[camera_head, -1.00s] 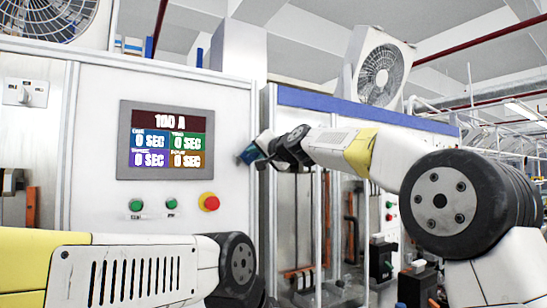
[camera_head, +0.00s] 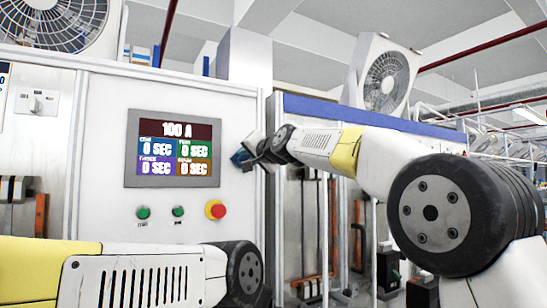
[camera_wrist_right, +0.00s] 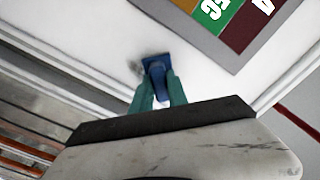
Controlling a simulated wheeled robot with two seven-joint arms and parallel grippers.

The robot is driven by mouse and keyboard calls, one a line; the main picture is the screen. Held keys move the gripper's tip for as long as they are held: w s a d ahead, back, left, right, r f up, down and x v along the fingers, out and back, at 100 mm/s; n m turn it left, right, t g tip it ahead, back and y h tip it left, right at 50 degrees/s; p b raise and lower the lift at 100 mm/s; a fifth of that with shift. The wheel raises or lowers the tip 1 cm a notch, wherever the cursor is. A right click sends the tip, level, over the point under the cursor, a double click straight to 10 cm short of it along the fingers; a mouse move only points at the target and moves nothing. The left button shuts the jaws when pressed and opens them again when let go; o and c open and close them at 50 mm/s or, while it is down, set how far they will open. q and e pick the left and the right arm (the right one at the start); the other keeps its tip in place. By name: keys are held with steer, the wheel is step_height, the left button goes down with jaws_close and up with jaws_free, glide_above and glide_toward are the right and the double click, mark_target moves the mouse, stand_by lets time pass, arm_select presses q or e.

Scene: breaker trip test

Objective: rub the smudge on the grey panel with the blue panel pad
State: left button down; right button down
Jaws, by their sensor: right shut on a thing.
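My right gripper (camera_head: 255,152) is shut on the blue panel pad (camera_head: 239,157), which sits at the white-grey panel (camera_head: 240,110), right of its screen. In the right wrist view, green fingers pinch the handle of the pad (camera_wrist_right: 155,63). Its face is towards the panel (camera_wrist_right: 110,35); whether it presses on the surface is hard to tell. A faint dark grey smudge (camera_wrist_right: 134,67) shows just left of the pad there, and the pad may cover part of it. My left arm reaches in from the lower left, but its gripper is not in view.
The panel carries a screen (camera_head: 175,148) reading 100 A, two green buttons (camera_head: 144,213) and a red button (camera_head: 215,210) on yellow. A framed cabinet with a blue top strip (camera_head: 350,113) stands to the right. Fans (camera_head: 387,80) sit above.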

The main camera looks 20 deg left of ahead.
steer(key=shift+s+a, duration=0.75)
steer(key=shift+s, duration=0.1)
steer(key=shift+d+r, duration=0.1)
steer(key=shift+r, duration=1)
steer(key=w+d, duration=0.4)
steer(key=w, duration=0.1)
steer(key=shift+w+d, duration=0.25)
steer(key=shift+w, duration=0.05)
steer(key=v, duration=0.6)
steer(key=shift+v, duration=1.55)
